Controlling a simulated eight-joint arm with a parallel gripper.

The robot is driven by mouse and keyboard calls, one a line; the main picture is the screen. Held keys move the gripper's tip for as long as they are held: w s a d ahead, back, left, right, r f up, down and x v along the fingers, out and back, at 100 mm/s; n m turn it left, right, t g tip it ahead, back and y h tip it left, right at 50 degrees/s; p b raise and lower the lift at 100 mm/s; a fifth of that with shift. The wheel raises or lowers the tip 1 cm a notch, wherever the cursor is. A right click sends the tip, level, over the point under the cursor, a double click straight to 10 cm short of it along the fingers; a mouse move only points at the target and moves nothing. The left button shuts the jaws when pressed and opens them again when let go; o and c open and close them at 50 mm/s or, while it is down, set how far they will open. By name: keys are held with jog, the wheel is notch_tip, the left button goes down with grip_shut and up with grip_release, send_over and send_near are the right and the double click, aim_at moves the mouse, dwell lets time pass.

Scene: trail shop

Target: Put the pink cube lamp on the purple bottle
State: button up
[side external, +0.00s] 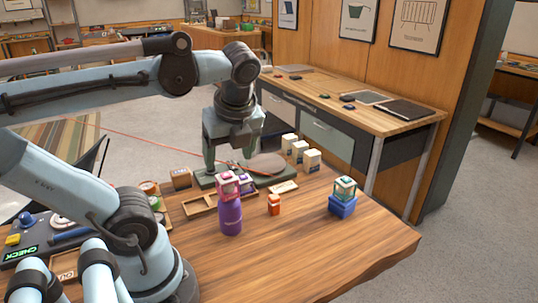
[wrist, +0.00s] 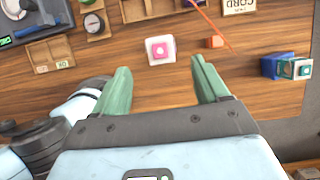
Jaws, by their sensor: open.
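The pink cube lamp (side external: 228,184), a white-edged cube with pink faces, sits upright on top of the purple bottle (side external: 231,216) in the side view. In the wrist view the lamp (wrist: 160,49) shows from above, with the bottle hidden beneath it. My gripper (wrist: 160,67) is open and empty. Its two green fingers are spread wide, and the lamp appears beyond the fingertips, roughly centred between them and touching neither. In the side view my gripper is above and behind the lamp.
A small orange item (side external: 274,204) stands right of the bottle. A green cube lamp (side external: 344,188) sits on a blue block (side external: 342,206) farther right. A wooden tray (side external: 200,206) lies behind left, and white boxes (side external: 312,160) stand at the back. The front right table is clear.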

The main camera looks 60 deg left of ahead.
jog(key=w+d+f+n+t+h, duration=0.4)
jog(key=w+d+f+n+t, duration=0.2)
jog(key=n, duration=1.2)
jog(key=w+d+t, duration=0.1)
jog(key=w+d, duration=0.1)
jog(key=w, duration=0.1)
jog(key=shift+d+h, duration=0.2)
jog(key=shift+h, duration=0.1)
